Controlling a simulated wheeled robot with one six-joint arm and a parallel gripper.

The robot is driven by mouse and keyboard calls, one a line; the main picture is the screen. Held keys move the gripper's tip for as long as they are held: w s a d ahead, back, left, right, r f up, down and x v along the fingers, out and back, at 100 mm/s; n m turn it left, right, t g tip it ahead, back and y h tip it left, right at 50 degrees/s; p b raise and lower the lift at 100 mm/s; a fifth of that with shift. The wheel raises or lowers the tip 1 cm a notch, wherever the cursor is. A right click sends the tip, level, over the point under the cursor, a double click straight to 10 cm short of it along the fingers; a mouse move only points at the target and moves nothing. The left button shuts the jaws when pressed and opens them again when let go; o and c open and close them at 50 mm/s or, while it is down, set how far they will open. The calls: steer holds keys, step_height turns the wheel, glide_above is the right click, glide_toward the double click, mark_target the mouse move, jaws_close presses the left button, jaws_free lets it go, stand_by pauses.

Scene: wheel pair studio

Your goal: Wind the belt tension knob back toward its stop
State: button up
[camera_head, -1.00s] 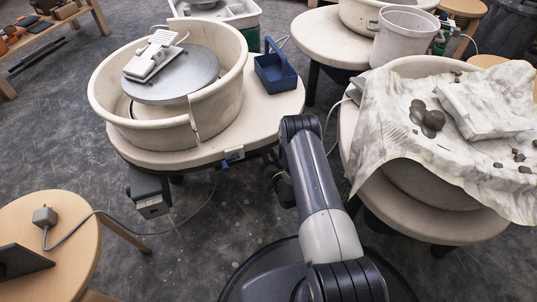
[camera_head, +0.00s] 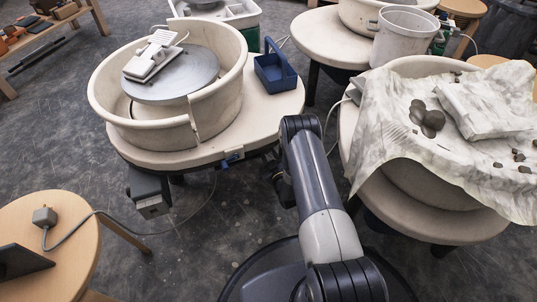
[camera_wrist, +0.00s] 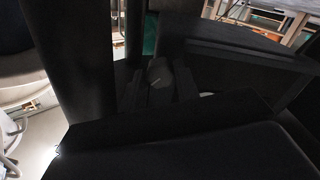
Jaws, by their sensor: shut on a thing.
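In the wrist view, a small dark grey knob (camera_wrist: 159,71) with a pale line on its face sits between the dark fingers of my gripper (camera_wrist: 158,88). My gripper is shut on it; the image is dark, so the exact finger contact is hard to see. In the head view, the near pottery wheel (camera_head: 262,107) stands left of my arm, with its cream splash pan (camera_head: 168,132) and metal wheel head (camera_head: 185,84). My arm reaches down beside this wheel's right edge. The knob and my fingertips are hidden there behind the arm and under the table.
A second wheel under a clay-spattered cloth (camera_head: 388,150) stands close on the right. A blue caddy (camera_head: 275,72) and a foot pedal (camera_head: 153,58) rest on the near wheel. A wooden stool (camera_head: 70,225) with a corded box is at lower left. Floor between is clear.

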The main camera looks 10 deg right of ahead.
steer(key=n, duration=0.3)
steer(key=shift+n, duration=2.3)
steer(key=o, duration=1)
